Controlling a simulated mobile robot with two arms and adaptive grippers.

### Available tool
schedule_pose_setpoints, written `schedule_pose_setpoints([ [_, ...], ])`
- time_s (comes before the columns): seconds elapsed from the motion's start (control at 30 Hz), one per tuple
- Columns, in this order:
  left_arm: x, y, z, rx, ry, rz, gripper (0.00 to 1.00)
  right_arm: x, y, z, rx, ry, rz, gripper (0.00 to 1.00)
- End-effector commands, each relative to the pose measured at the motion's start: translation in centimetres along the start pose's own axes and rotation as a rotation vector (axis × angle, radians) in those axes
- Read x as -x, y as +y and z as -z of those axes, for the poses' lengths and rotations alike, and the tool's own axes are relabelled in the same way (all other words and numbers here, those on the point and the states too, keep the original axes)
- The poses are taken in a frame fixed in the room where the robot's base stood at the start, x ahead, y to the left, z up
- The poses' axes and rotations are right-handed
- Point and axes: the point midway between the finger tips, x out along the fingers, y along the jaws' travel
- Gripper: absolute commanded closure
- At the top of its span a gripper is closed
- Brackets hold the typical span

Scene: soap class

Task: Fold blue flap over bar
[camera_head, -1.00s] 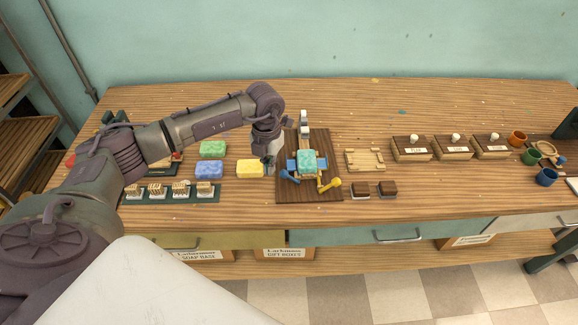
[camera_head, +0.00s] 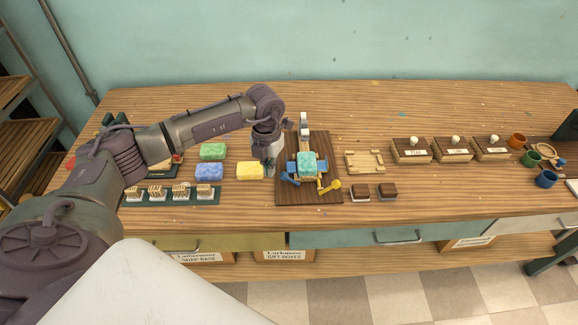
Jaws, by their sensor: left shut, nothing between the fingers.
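A teal soap bar (camera_head: 307,163) sits on a small fixture on a dark wooden board (camera_head: 327,143). Blue flap parts (camera_head: 291,167) show at the left and right of the bar, low beside it and not over its top. A blue handle (camera_head: 289,180) lies at the front left of the fixture and a yellow handle (camera_head: 331,187) at the front right. My left gripper (camera_head: 269,172) points down just left of the blue flap, at the board's left edge. It is shut and empty; whether it touches the flap I cannot tell. My right gripper is out of view.
Labelled boxes (camera_head: 411,151) and cups (camera_head: 546,178) stand farther right. The front table strip is clear.

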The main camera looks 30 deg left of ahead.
Motion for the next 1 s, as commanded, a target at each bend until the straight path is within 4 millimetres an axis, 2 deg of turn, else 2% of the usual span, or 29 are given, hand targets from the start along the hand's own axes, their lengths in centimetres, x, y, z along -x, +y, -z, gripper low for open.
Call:
schedule_pose_setpoints([
  [0.27,-0.2,0.0,0.0,0.000,0.000,0.000,1.00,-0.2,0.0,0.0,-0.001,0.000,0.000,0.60],
  [1.0,-3.5,0.0,0.0,0.000,0.000,0.000,1.00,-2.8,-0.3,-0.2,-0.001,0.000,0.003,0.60],
])
